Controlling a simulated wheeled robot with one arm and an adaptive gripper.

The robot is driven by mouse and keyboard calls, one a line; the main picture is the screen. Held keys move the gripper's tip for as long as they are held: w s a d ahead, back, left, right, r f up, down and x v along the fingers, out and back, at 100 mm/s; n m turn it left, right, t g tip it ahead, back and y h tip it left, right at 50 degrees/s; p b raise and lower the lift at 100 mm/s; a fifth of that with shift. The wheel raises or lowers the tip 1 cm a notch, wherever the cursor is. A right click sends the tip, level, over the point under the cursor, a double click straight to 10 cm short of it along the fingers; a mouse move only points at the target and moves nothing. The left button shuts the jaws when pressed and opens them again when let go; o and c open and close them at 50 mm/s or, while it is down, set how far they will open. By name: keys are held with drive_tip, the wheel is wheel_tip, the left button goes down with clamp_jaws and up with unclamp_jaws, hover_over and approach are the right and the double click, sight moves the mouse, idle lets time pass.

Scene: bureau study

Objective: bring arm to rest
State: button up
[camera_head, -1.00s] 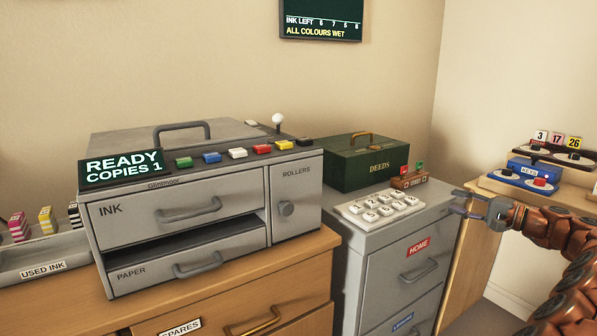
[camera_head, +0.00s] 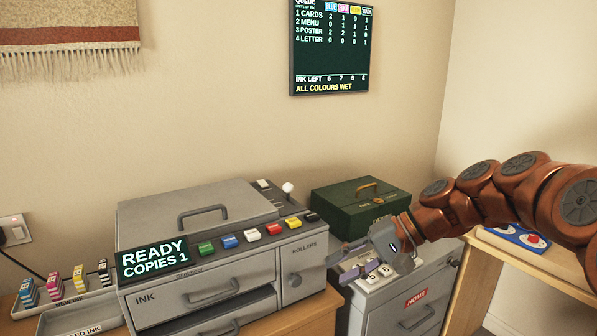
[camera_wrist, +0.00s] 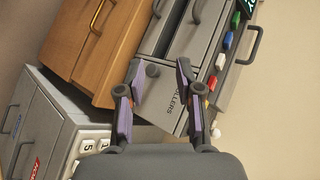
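My arm (camera_head: 500,195) reaches in from the right, above the grey cabinet (camera_head: 388,323). My gripper (camera_head: 345,268) hangs over the cabinet's white number keys, in front of the green deeds box (camera_head: 345,208) and just right of the copier. In the wrist view my gripper (camera_wrist: 159,72) has its two fingers apart with nothing held between them. The copier's grey side and its "ROLLERS" door (camera_wrist: 180,88) show beyond the fingers. The gripper partly hides the number keys (camera_head: 380,292).
The copier (camera_head: 205,262) stands on a wooden desk at left, its screen (camera_head: 153,258) reading "READY COPIES 1". Ink cartridges (camera_head: 54,287) stand in a tray at far left. A queue board (camera_head: 332,50) hangs on the wall. A blue key tray (camera_head: 517,238) sits at right, behind my arm.

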drive_tip(key=s+r+n+g+h+p, duration=0.2)
drive_tip(key=s+h+p, duration=0.45)
drive_tip(key=s, duration=0.85)
drive_tip(key=s+d+h+p, duration=0.2)
drive_tip(key=s+d+p, duration=0.2)
drive_tip(key=s, duration=0.3)
drive_tip(key=s+d+r+h+p, duration=0.1)
drive_tip(key=s+d+h+p, duration=0.1)
drive_tip(key=s+d+p, duration=0.3)
drive_tip(key=s+p, duration=0.1)
drive_tip(key=s, duration=0.1)
drive_tip(key=shift+s+d+r+g, duration=0.3)
drive_tip(key=shift+s+g, duration=0.05)
drive_tip(key=shift+g, duration=0.05)
drive_tip(key=shift+a+n, duration=0.1)
drive_tip(key=shift+n, duration=0.2)
